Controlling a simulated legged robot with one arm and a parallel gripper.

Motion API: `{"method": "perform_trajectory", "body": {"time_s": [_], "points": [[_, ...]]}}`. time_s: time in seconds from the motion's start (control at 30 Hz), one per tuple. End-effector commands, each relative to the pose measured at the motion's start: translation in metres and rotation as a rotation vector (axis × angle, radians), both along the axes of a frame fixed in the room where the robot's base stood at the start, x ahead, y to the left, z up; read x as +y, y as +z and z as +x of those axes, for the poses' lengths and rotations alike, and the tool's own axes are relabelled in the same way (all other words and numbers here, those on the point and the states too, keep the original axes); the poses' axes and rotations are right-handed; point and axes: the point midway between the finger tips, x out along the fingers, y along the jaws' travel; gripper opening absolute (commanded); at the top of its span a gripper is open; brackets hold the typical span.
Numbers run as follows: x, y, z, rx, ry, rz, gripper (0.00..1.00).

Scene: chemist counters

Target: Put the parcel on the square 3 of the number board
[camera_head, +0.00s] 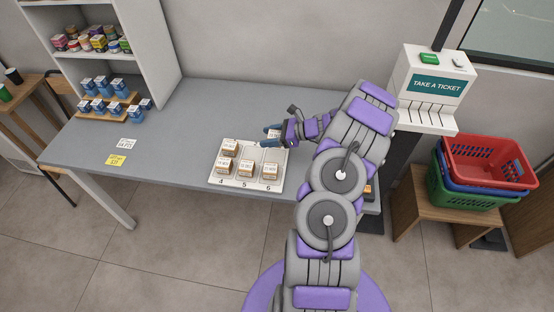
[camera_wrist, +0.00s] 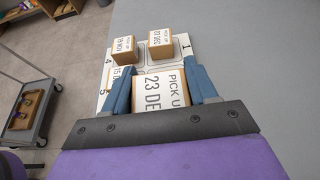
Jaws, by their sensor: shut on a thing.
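My gripper (camera_head: 268,137) is over the back right part of the white number board (camera_head: 216,181). In the wrist view, its blue fingers (camera_wrist: 158,72) are shut on a brown parcel (camera_wrist: 160,92) with a white "PICK UP 23 DE…" label. The head view does not show this parcel clearly. Other parcels stand on the board: one at back left (camera_head: 229,147), and three along the front row, by 4 (camera_head: 224,165), 5 (camera_head: 246,168) and 6 (camera_head: 270,171). I cannot tell whether the held parcel touches the board.
Small blue boxes (camera_head: 105,100) stand at back left. The ticket machine (camera_head: 430,85) and stacked baskets (camera_head: 485,165) are at right.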

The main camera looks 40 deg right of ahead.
Motion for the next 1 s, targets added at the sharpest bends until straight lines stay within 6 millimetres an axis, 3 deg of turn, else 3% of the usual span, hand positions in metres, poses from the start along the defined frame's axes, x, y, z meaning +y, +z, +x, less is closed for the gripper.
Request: {"method": "perform_trajectory", "body": {"time_s": [0.2, 0.37, 0.57, 0.9, 0.93, 1.0], "points": [[0.000, -0.042, -0.002, 0.003, 0.002, 0.002, 0.25], [-0.001, -0.054, -0.001, 0.000, 0.001, 0.000, 0.25], [-0.001, -0.081, -0.002, 0.001, -0.001, 0.001, 0.25], [0.000, -0.083, -0.001, -0.001, 0.000, -0.001, 0.25], [-0.001, -0.084, -0.001, -0.001, 0.000, -0.001, 0.58], [-0.001, -0.084, -0.001, -0.001, 0.000, -0.001, 0.65]]}}
